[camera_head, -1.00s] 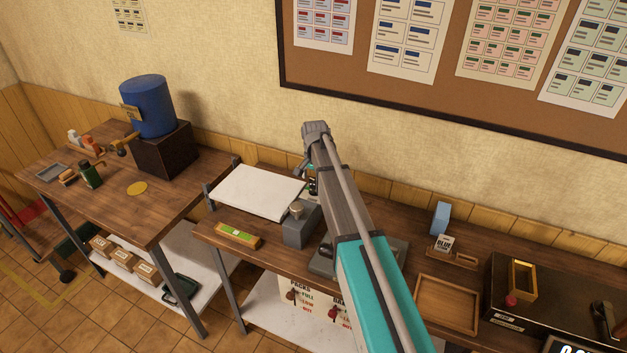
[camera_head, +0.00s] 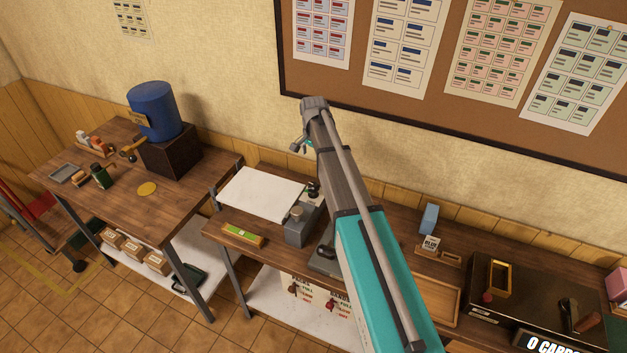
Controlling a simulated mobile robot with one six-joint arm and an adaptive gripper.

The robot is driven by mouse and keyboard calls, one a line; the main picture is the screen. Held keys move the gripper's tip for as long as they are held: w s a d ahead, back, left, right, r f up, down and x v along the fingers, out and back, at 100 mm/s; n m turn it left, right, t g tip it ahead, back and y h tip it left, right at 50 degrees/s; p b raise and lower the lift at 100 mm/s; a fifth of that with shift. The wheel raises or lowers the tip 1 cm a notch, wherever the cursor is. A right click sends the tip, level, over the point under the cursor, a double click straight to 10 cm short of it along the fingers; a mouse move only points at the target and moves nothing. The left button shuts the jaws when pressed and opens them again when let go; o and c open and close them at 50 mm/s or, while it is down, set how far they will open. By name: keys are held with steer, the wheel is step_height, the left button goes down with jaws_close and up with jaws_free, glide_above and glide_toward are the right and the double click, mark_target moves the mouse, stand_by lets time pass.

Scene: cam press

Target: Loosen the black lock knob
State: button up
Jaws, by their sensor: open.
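My arm reaches up over the middle bench, and my gripper (camera_head: 297,148) shows only in part as small grey pieces below its raised end. It is open and empty, above and behind the white board, apart from everything on the bench. A small dark knob-like part (camera_head: 313,187) shows beside the arm, at the white board's right edge. It may be the black lock knob, but it is too small to be sure. A grey block with a round top (camera_head: 301,228) stands in front of it. My arm hides much of the grey machine base (camera_head: 324,258) to its right.
A wooden tray (camera_head: 446,300) and a dark box (camera_head: 520,310) are to the right. A blue drum (camera_head: 153,110) stands on the left table.

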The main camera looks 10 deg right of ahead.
mark_target(313, 185)
steer(key=shift+f, duration=0.1)
stand_by(0.4)
step_height(313, 185, down, 14)
steer(key=b, duration=1.4)
steer(key=shift+r, duration=0.2)
steer(key=c, duration=1.1)
steer(key=shift+c, duration=0.2)
